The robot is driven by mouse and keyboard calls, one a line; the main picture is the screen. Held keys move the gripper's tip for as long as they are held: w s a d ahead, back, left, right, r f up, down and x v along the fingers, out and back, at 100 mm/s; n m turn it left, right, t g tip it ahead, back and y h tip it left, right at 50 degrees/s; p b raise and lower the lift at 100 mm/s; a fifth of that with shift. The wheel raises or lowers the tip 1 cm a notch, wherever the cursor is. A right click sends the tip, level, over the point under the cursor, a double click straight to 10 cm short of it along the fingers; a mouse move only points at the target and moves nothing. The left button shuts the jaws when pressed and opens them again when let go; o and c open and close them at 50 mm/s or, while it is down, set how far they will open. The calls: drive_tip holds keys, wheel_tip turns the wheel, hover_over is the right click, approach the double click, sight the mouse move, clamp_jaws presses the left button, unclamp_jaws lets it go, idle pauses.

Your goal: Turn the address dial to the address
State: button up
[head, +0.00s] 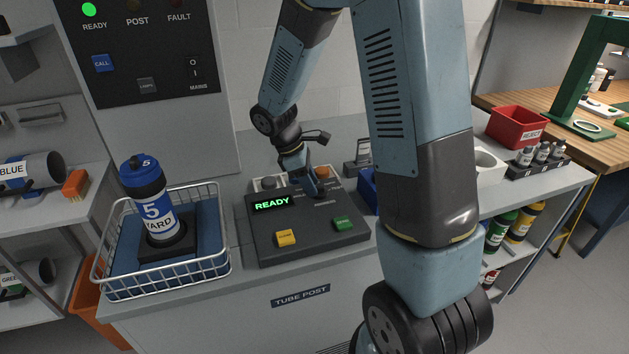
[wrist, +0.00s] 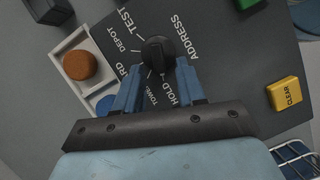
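The address dial (wrist: 158,52) is a black knob ringed by the labels TEST, DEPOT, a partly covered one ending in RD, a partly covered TOWE, and HOLD; ADDRESS is printed beside it. I cannot tell which label it points at. My gripper (wrist: 159,68) has its two blue fingers apart, with tips at either side of the dial's near edge; contact is unclear. In the head view my gripper (head: 312,190) is low over the back of the dark console (head: 310,250), hiding the dial. A blue carrier (head: 150,200) marked 5 and "ARD" stands upright in the basket.
The console has a green READY display (head: 271,203), a yellow CLEAR button (head: 286,238) and a green button (head: 344,223). The wire basket (head: 222,255) is left of the console; a red bin (head: 515,128) is at right.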

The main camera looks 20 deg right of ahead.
clamp_jaws()
drive_tip(key=shift+d+r, duration=0.1)
drive_tip(key=shift+d, duration=0.3)
drive_tip(key=shift+a, duration=0.25)
drive_tip(key=shift+w+a+m, duration=0.15)
drive_tip(key=shift+w+m, duration=0.05)
drive_tip(key=shift+m, duration=0.4)
drive_tip(key=shift+w+d+m+g+y, duration=0.15)
drive_tip(key=shift+w+m+g+y, duration=0.15)
drive_tip(key=shift+m, duration=0.65)
drive_tip(key=shift+w+d+m+g+y, duration=0.1)
drive_tip(key=shift+m+g+y, duration=0.2)
drive_tip(key=shift+m, duration=0.6)
drive_tip(key=shift+w+d+m+g+y, duration=0.2)
drive_tip(key=shift+m+g, duration=0.2)
drive_tip(key=shift+m, duration=0.55)
